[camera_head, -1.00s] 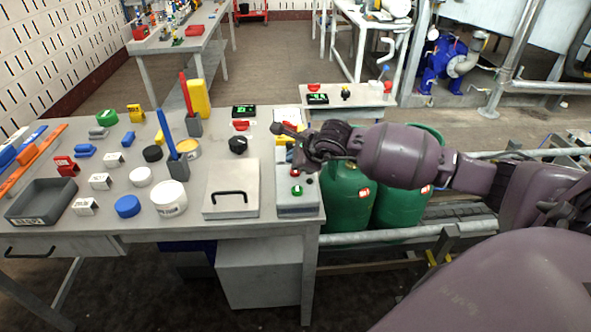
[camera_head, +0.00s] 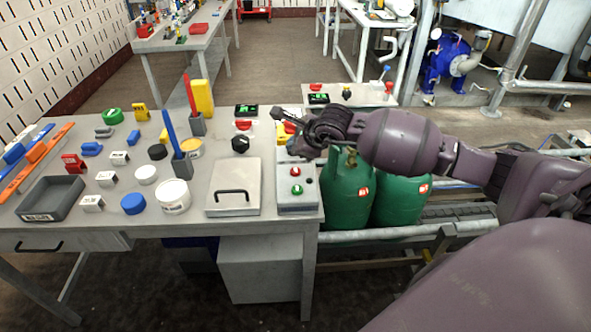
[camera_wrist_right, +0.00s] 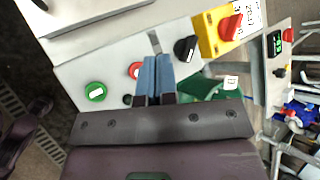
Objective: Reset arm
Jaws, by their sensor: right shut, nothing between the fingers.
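My right arm reaches in from the right in the head view. Its gripper (camera_head: 283,116) is above the right end of the grey workbench (camera_head: 240,223), over the grey control box (camera_head: 297,207). In the right wrist view the two blue-grey fingers (camera_wrist_right: 155,78) are together with nothing between them. Behind the fingertips in that view are a green button (camera_wrist_right: 95,92), a red button (camera_wrist_right: 134,70) and a black knob (camera_wrist_right: 186,48) on the box. My left gripper does not show in either view.
Two green gas cylinders (camera_head: 347,192) stand right of the bench below my forearm. A yellow switch box with a red knob (camera_wrist_right: 229,28) is close to the fingers. A grey lidded panel (camera_head: 233,200), cups and blocks cover the bench. A conveyor rail (camera_head: 400,233) runs right.

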